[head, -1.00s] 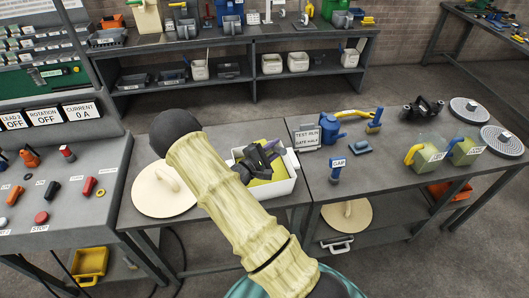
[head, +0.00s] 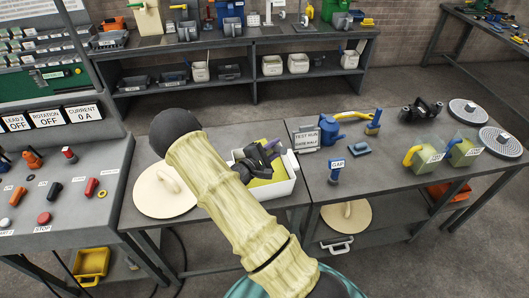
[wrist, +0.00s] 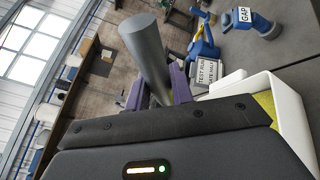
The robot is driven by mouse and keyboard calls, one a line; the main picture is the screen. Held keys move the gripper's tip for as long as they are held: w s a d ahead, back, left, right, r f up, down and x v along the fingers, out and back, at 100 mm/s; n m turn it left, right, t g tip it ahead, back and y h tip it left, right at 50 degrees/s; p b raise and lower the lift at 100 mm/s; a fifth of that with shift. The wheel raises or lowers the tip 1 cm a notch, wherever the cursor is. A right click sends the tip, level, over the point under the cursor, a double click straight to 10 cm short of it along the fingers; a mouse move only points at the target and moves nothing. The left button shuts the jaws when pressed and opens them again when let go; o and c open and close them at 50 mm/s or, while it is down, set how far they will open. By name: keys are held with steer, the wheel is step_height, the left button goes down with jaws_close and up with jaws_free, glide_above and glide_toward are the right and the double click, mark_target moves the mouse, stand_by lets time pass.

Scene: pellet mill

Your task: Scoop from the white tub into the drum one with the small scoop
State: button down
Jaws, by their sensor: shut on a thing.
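The white tub (head: 294,187) stands on the middle table with yellow-green material (head: 262,178) inside. My gripper (head: 268,156), dark with purple fingers, is over the tub, partly hidden by my pale arm. In the wrist view my gripper (wrist: 158,85) is shut on a grey cylindrical handle (wrist: 146,48), likely the small scoop's. The scoop's bowl is hidden in both views. The white tub wall (wrist: 292,112) is close beside my gripper at the right of the wrist view. I cannot pick out drum one.
A round cream lid (head: 160,192) lies left of the tub. A control panel (head: 70,185) stands at left.

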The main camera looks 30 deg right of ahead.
steer(key=shift+r+p, duration=1.05)
steer(key=shift+r, duration=0.45)
steer(key=shift+w, duration=0.1)
